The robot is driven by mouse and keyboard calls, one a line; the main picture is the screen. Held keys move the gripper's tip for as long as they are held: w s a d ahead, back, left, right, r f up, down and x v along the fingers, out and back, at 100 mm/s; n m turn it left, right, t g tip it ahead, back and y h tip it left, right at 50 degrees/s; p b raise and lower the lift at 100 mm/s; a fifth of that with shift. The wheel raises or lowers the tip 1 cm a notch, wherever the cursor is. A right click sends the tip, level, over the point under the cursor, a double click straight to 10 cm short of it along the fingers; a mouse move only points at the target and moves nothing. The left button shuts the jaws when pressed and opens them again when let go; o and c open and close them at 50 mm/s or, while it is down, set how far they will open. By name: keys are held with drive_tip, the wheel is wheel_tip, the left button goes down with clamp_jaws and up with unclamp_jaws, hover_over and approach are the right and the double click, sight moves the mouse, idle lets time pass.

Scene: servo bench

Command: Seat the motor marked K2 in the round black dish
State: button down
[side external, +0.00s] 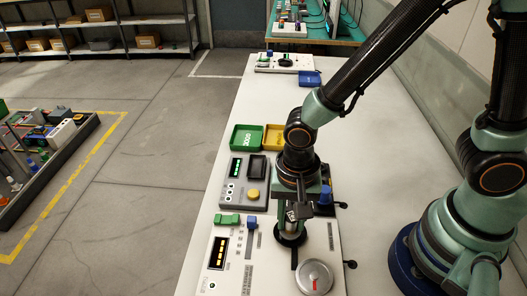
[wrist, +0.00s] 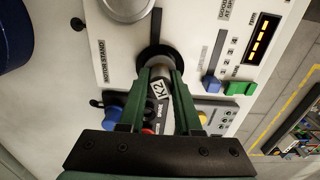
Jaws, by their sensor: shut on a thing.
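The motor marked K2 (wrist: 157,90) is a small dark and silver cylinder with a white label, held between my gripper's green fingers (wrist: 160,75) in the wrist view. In the side external view my gripper (side external: 292,218) points down over the white motor-stand panel. The round black dish (wrist: 172,52) is on that panel, just below the motor's lower end. It also shows in the side external view (side external: 290,239). The motor looks upright over the dish. My fingers partly hide where they meet, so I cannot tell whether it touches the dish floor.
A round metal gauge (side external: 314,277) sits in front of the dish. A green block (side external: 228,219) and blue switch (side external: 252,222) are to its left. Behind stand a grey panel with a yellow button (side external: 253,194), a green bin (side external: 247,137) and a yellow bin (side external: 273,138).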

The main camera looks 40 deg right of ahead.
drive_tip(key=shift+f, duration=0.55)
idle(1.4)
drive_tip(key=c, duration=0.5)
unclamp_jaws()
drive_tip(key=shift+r, duration=0.1)
drive_tip(key=shift+r, duration=2.45)
drive_tip(key=shift+r, duration=2)
